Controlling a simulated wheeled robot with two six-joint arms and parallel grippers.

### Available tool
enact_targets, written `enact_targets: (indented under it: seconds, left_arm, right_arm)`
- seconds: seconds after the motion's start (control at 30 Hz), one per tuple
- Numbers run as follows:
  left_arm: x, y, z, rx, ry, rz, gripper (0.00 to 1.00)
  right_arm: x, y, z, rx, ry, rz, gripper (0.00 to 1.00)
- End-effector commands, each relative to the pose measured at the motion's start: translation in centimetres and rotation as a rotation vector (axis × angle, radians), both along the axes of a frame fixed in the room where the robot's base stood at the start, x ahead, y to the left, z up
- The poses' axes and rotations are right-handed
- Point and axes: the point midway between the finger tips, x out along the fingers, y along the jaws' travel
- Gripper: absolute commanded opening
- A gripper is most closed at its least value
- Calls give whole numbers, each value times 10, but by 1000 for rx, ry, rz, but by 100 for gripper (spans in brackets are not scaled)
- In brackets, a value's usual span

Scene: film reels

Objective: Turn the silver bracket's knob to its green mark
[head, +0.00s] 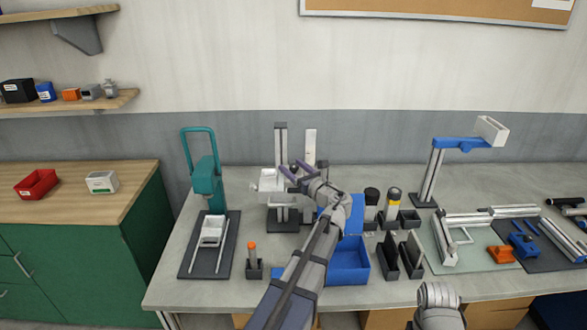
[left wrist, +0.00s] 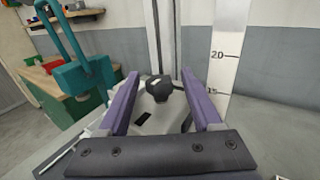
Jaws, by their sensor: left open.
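A pale silver-white bracket (head: 268,187) sits on a dark upright post at the back of the bench in the head view. My left gripper (head: 291,168) is at its right side, with its purple fingers spread. In the left wrist view, a black knob (left wrist: 160,88) with a small pale mark on top stands between the open fingers of this gripper (left wrist: 160,75), apart from both. I cannot make out a green mark in either view. The arm hides part of the bracket's surroundings. My right gripper's fingers do not show.
A teal press (head: 207,182) stands left of the bracket. A white ruler (left wrist: 229,60) stands upright to the right in the wrist view. A blue bin (head: 348,262) and dark holders (head: 388,258) are right of my arm.

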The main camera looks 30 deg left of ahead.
Motion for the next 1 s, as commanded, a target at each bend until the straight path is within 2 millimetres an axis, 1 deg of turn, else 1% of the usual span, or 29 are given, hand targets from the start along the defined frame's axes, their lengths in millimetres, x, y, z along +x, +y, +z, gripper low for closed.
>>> enact_targets:
  seconds: [0.23, 0.8, 0.83, 1.0]
  left_arm:
    - [0, 1, 0, 0, 0, 0, 66]
    - [0, 0, 0, 0, 0, 0, 2]
    - [0, 0, 0, 0, 0, 0, 0]
    - [0, 0, 0, 0, 0, 0, 0]
  right_arm:
    - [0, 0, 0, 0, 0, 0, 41]
    - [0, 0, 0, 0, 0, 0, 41]
    - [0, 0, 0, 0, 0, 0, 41]
    - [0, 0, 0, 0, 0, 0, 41]
